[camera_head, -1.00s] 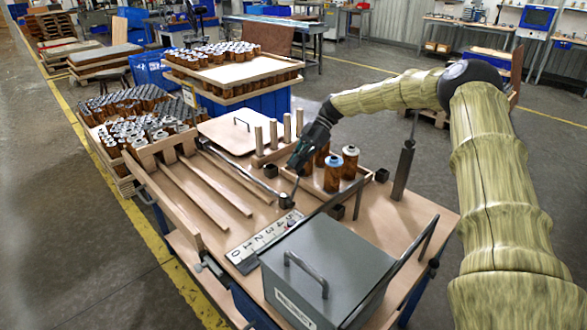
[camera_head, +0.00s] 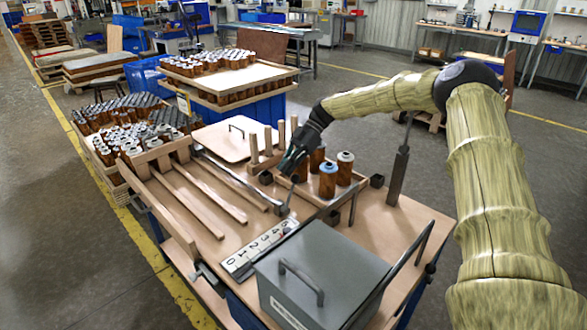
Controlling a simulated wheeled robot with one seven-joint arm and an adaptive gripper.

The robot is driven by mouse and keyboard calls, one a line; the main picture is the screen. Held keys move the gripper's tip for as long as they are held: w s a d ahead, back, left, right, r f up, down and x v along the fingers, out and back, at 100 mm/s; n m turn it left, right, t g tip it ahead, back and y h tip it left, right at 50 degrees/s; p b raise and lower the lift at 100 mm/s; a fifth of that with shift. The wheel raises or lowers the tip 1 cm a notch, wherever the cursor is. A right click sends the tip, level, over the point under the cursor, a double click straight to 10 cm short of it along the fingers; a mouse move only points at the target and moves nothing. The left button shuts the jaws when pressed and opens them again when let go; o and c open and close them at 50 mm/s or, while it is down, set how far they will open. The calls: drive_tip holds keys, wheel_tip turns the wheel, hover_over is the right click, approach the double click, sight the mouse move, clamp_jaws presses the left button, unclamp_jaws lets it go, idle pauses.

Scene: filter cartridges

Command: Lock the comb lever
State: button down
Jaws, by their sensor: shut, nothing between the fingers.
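A long dark metal bar (camera_head: 236,180), which looks like the comb lever, runs beside the wooden slats (camera_head: 185,188) and ends in a dark block (camera_head: 281,208). My gripper (camera_head: 287,171) is shut and empty, pointing down and left above the bar's end, near the cartridge tray. Its fingertips are small and dark; I cannot tell whether they touch the rod. I cannot tell how the lever's end is latched.
A grey lidded box (camera_head: 325,275) with a handle and a numbered strip (camera_head: 258,248) occupy the front. Brown cartridges (camera_head: 328,180) stand in a small tray right of my gripper. Wooden pegs (camera_head: 268,140) stand behind. A dark upright post (camera_head: 399,175) stands to the right.

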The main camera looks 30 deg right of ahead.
drive_tip(key=b+v, duration=0.2)
drive_tip(key=v, duration=0.7)
drive_tip(key=shift+w+a+r, duration=0.15)
drive_tip(key=shift+a+r, duration=0.05)
drive_tip(key=shift+r, duration=0.35)
